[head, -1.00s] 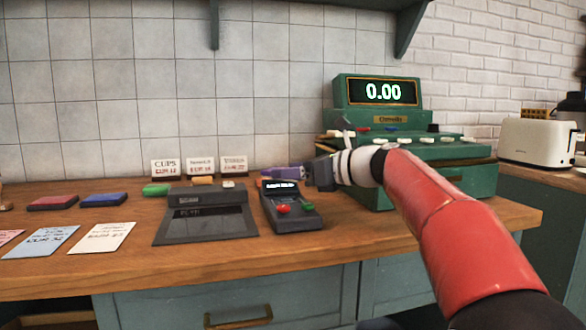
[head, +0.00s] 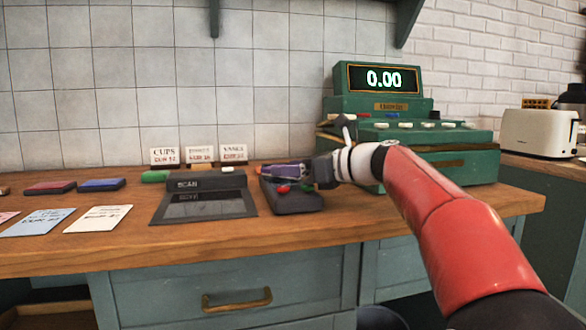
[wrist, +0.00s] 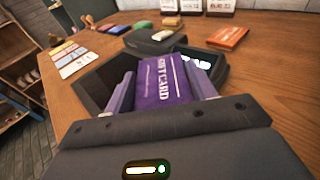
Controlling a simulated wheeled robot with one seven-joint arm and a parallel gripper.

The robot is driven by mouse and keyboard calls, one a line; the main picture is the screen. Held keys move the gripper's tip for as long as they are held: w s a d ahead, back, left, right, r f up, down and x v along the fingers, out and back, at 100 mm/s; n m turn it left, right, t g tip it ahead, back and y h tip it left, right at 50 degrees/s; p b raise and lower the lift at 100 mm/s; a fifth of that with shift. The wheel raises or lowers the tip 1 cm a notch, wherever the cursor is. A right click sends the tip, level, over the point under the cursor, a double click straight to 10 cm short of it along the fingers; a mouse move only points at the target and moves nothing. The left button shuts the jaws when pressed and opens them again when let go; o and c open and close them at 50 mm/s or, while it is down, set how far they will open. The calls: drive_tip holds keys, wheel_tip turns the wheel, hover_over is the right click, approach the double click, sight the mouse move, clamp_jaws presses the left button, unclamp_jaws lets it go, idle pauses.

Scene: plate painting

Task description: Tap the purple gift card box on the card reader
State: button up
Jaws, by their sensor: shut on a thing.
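The purple gift card box (head: 281,170) is held between the fingers of my gripper (head: 308,172). In the wrist view the box (wrist: 160,80) lies flat between both fingers, its white lettering facing up. My gripper (wrist: 160,85) is shut on its sides. The dark card reader (head: 293,204) lies on the counter, directly below the box. The box hides most of its screen, and its red and green buttons show in front. I cannot tell whether box and reader touch.
A dark scanner (head: 205,205) sits left of the reader, with price signs (head: 200,155) behind. The green cash register (head: 400,130), reading 0.00, stands right behind my arm. Red (head: 50,187) and blue (head: 101,184) boxes and flat cards lie left. An orange box (wrist: 228,37) lies behind the reader.

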idle(0.5)
wheel_tip(320, 180, up, 5)
drive_tip(key=p, duration=0.6)
drive_tip(key=shift+r, duration=0.2)
drive_tip(key=shift+r+p, duration=0.3)
drive_tip(key=shift+r, duration=2)
drive_tip(key=shift+s, duration=0.1)
